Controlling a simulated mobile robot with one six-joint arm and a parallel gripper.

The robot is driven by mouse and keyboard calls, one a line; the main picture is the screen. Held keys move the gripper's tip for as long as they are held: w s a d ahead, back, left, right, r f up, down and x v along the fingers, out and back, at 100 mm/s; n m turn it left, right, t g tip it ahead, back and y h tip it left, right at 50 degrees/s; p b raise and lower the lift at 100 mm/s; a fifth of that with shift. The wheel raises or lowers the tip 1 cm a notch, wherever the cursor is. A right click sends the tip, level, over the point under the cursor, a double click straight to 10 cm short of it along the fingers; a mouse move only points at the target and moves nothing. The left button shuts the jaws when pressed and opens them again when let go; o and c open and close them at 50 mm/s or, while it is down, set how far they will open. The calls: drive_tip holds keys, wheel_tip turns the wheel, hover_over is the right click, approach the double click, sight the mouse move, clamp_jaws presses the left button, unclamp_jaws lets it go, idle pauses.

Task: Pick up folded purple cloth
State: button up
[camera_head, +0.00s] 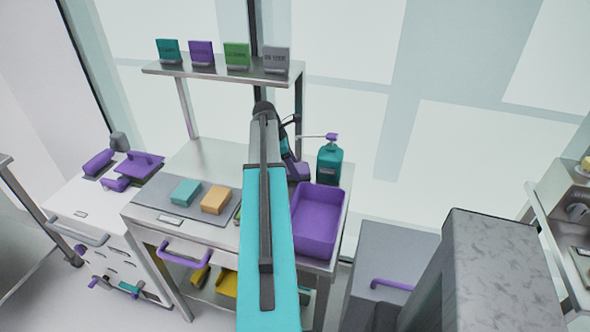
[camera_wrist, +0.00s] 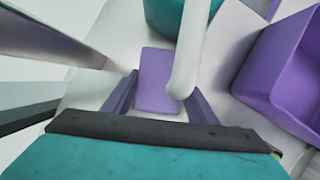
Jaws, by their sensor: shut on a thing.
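The folded purple cloth (camera_wrist: 157,80) shows as a flat purple rectangle in the middle of the wrist view. My gripper (camera_wrist: 163,88) has its two purple fingers on either side of it and is shut on it. A pale curved tube crosses in front of the cloth's right part. In the head view my teal arm hides much of the gripper, and a purple piece (camera_head: 299,172) shows just right of the arm, left of the bottle. Whether the cloth touches the surface beneath I cannot tell.
A teal pump bottle (camera_head: 329,164) stands close to the right of my gripper. A purple bin (camera_head: 341,222) sits at the table's right. Teal (camera_head: 185,192) and orange (camera_head: 215,199) folded cloths lie on a grey mat. A shelf (camera_head: 222,69) with coloured signs stands behind.

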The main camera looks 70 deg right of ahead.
sight(299, 167)
drive_tip(key=shift+r, duration=0.1)
drive_tip(key=shift+r+b, duration=0.5)
drive_tip(key=shift+r, duration=0.4)
drive_tip(key=shift+r+b, duration=0.35)
drive_tip(key=shift+r, duration=0.6)
drive_tip(key=w+a+b, duration=0.1)
drive_tip(key=w+a, duration=0.1)
drive_tip(key=w, duration=0.3)
drive_tip(key=w+a+b, duration=0.1)
drive_tip(key=w+a, duration=0.2)
drive_tip(key=w, duration=0.3)
drive_tip(key=w+a+b, duration=0.2)
drive_tip(key=w, duration=0.3)
drive_tip(key=shift+w+a, duration=0.15)
drive_tip(key=shift+a, duration=0.25)
